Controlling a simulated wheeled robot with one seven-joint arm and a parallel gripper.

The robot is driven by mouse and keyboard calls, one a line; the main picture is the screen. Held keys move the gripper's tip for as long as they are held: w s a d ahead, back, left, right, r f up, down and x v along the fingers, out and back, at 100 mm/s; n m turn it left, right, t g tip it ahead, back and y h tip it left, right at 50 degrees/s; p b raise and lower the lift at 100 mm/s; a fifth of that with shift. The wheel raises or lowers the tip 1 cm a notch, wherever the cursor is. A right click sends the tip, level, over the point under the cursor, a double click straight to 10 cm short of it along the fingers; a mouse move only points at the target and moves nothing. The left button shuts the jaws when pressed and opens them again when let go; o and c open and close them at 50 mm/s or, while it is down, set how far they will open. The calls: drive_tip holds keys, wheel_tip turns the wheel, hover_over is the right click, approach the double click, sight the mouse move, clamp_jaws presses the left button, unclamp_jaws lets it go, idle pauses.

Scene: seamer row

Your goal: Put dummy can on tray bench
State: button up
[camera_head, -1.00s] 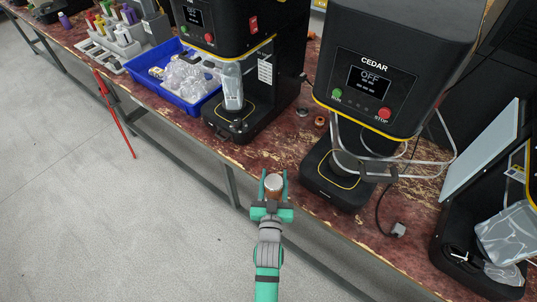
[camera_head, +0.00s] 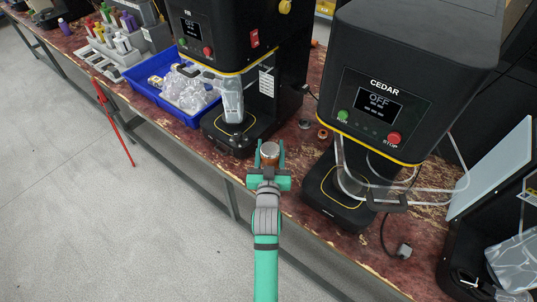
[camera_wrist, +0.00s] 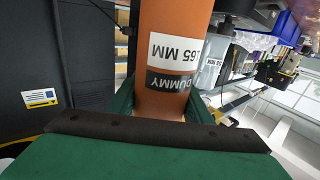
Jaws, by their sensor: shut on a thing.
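The dummy can (camera_head: 270,150) is an orange-brown cylinder with a pale top. In the head view the can is over the front edge of the worn red bench (camera_head: 290,200), between two black machines. I cannot tell its height above the bench. The lower end of the can is hidden by my gripper. No tray is clearly identified on the bench.
A black CEDAR machine (camera_head: 385,110) reading OFF stands on the right, with a clear loop of tubing. Another black machine (camera_head: 225,75) stands left of centre. A blue bin (camera_head: 150,90) of clear plastic pieces sits further left. A red pole (camera_head: 115,120) leans by the bench.

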drive_tip(key=w+f, duration=0.4)
drive_tip(key=f, duration=0.4)
drive_tip(key=shift+a, duration=0.3)
drive_tip(key=shift+f, duration=0.1)
drive_tip(key=o, duration=1.2)
